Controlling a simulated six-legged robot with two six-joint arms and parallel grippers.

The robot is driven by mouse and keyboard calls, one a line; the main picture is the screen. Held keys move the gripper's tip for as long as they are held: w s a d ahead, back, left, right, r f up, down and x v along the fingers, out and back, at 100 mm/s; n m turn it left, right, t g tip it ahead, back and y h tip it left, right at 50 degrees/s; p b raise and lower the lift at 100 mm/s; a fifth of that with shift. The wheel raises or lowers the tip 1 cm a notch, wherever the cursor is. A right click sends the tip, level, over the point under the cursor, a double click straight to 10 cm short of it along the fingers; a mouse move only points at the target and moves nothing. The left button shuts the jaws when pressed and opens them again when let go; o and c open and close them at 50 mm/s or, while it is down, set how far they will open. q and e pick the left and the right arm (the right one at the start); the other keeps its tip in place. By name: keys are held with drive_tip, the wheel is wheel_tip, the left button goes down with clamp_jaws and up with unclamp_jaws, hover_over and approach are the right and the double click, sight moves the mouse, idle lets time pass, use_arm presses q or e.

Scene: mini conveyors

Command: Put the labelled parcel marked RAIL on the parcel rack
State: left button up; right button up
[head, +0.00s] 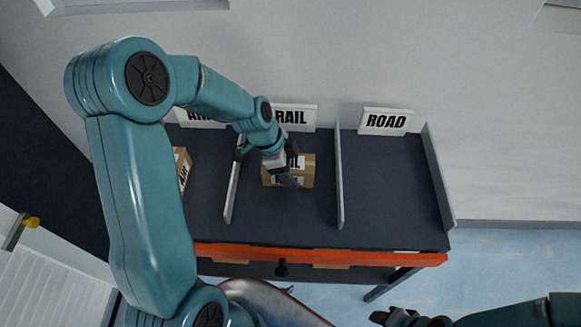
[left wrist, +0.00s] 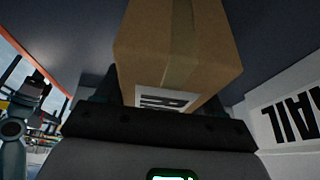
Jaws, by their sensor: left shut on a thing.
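The brown cardboard parcel (head: 307,170) with a white label is in the middle bay of the parcel rack (head: 390,185), below the RAIL sign (head: 297,117). Its label is partly hidden in the head view. My left gripper (head: 284,167) is shut on this parcel from above. In the left wrist view the parcel (left wrist: 190,40) fills the top middle, with part of its printed label showing. I cannot tell whether its underside touches the shelf. My right gripper (head: 405,317) is at the bottom right edge, away from the rack, its jaws unclear.
Thin grey dividers (head: 339,175) stand on both sides of the middle bay. Another parcel (head: 182,167) is in the left bay, partly behind my arm. The right bay under the ROAD sign (head: 386,121) is empty. A red strip (head: 400,259) runs along the rack's front edge.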

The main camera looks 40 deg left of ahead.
use_arm(q)
drive_tip(key=shift+f, duration=0.15)
drive_tip(key=o, duration=1.3)
drive_tip(key=shift+a+r, duration=0.1)
drive_tip(key=shift+r, duration=0.3)
drive_tip(key=v, duration=1.1)
drive_tip(key=shift+s+a+r, duration=0.1)
drive_tip(key=shift+s+r, duration=0.05)
drive_tip(key=shift+r, duration=0.15)
